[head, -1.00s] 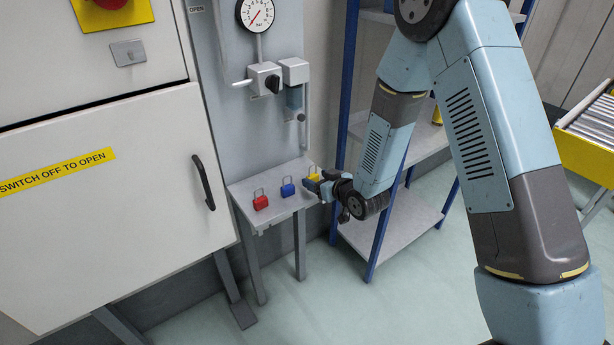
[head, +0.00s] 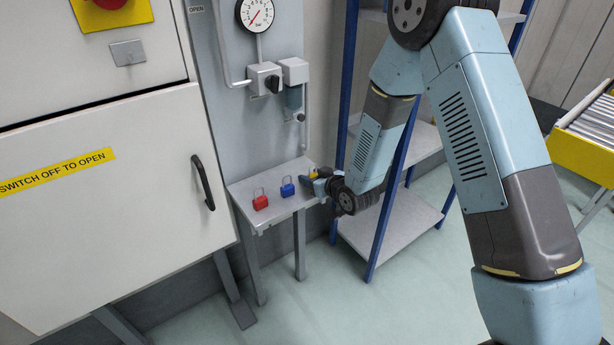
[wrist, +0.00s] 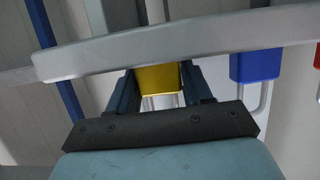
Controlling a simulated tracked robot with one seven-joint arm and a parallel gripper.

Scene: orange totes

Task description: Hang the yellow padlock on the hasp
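The yellow padlock (head: 313,174) is at the right end of the small grey shelf, partly hidden by my gripper (head: 318,181). In the wrist view the yellow padlock (wrist: 158,80) is between the two dark fingers of my gripper (wrist: 160,88), its shackle showing below the body. The fingers flank the body closely; I cannot tell whether they press on it. A small grey metal plate (head: 128,52) is on the cabinet below the red knob; I cannot tell for sure that it is the hasp.
The red padlock (head: 260,202) and blue padlock (head: 287,188) stand on the small shelf (head: 272,208), left of my gripper. The blue padlock is close by in the wrist view (wrist: 256,66). A blue-post rack (head: 385,225) stands right. A cabinet door handle (head: 203,182) sticks out left.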

